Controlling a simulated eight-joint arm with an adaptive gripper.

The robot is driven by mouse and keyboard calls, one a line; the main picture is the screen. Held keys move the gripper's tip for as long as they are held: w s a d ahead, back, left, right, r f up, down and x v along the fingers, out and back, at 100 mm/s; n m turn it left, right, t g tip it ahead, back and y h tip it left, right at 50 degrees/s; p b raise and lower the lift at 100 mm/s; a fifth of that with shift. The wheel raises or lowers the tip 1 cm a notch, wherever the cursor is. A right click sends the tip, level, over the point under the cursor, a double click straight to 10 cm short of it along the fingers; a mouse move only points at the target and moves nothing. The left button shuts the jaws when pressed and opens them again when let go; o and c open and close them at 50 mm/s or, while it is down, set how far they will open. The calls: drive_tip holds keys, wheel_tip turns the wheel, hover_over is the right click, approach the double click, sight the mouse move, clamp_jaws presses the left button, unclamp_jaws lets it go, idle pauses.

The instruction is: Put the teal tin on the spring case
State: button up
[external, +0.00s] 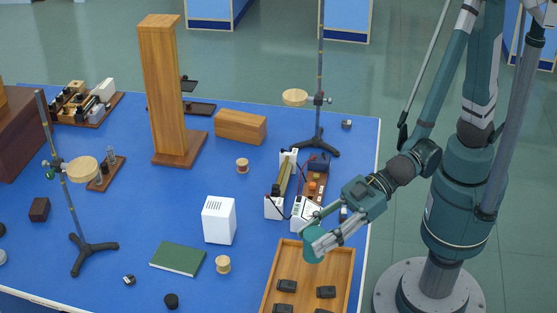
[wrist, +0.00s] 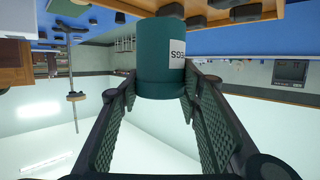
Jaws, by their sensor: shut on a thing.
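In the wrist view the tin (wrist: 160,55) sits between the two finger pads and shows a white label with dark letters. My gripper is shut on it. No thing is clearly marked as the spring case. A long wooden box (external: 241,126) lies at the back middle, and a tall wooden case (external: 162,85) stands on a base left of it; I cannot tell which is meant.
The wooden tray (external: 351,270) holds several dark blocks. White instruments (external: 275,206) stand just behind my gripper. A white box (external: 219,220), a green book (external: 178,257) and small round wooden pieces are to the left. Two rod stands (external: 318,85) rise high.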

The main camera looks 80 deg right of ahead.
drive_tip(key=shift+r+p, duration=0.5)
drive_tip(key=shift+r, duration=1.55)
drive_tip(key=shift+w, duration=0.1)
